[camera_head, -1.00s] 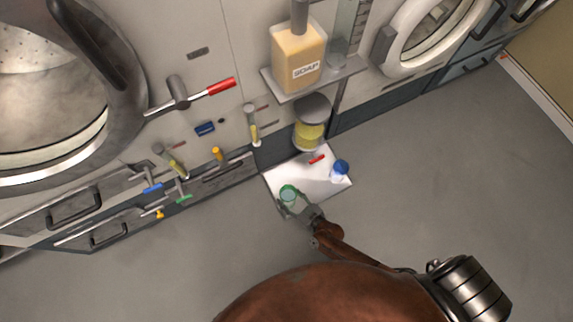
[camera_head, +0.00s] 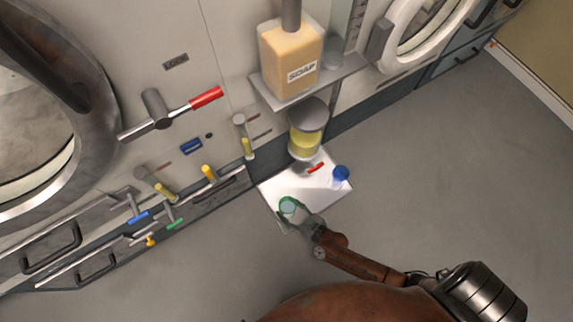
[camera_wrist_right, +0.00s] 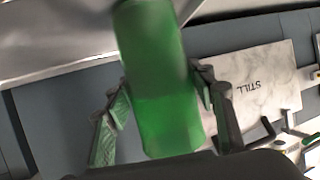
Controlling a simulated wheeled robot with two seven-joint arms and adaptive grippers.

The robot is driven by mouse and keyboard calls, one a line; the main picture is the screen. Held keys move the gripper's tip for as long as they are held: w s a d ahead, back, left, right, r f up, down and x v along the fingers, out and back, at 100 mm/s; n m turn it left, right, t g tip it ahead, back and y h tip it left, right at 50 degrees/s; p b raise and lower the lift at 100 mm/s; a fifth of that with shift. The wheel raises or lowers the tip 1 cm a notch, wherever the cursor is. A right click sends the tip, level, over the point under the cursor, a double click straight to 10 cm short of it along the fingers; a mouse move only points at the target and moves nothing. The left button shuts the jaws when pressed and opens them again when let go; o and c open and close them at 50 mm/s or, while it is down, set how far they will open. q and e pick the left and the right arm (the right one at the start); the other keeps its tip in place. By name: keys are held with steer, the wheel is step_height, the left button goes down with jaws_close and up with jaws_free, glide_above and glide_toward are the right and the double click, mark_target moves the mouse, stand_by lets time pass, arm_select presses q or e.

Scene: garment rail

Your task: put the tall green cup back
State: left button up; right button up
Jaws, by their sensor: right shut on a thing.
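The tall green cup (camera_head: 289,205) is in my right gripper (camera_head: 297,221), over or beside the front left edge of the white tray-like surface (camera_head: 325,196) in the head view. I cannot tell its height over that surface. In the right wrist view the cup (camera_wrist_right: 160,75) is translucent green and fills the middle, slightly tilted. The fingers of my right gripper (camera_wrist_right: 162,108) stand on either side of it, shut on it. My left gripper is not in view.
A blue item (camera_head: 341,174) and a red handle (camera_head: 315,167) are on the white surface. A yellow-filled container (camera_head: 305,140) stands behind, under a shelf with a soap bottle (camera_head: 291,62). Several coloured taps line the machine front at left.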

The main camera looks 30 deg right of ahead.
steer(key=shift+r, duration=0.1)
steer(key=shift+f, duration=0.3)
steer(key=o, duration=1.2)
steer(key=shift+f, duration=0.1)
steer(key=o, duration=0.5)
steer(key=shift+c, duration=0.2)
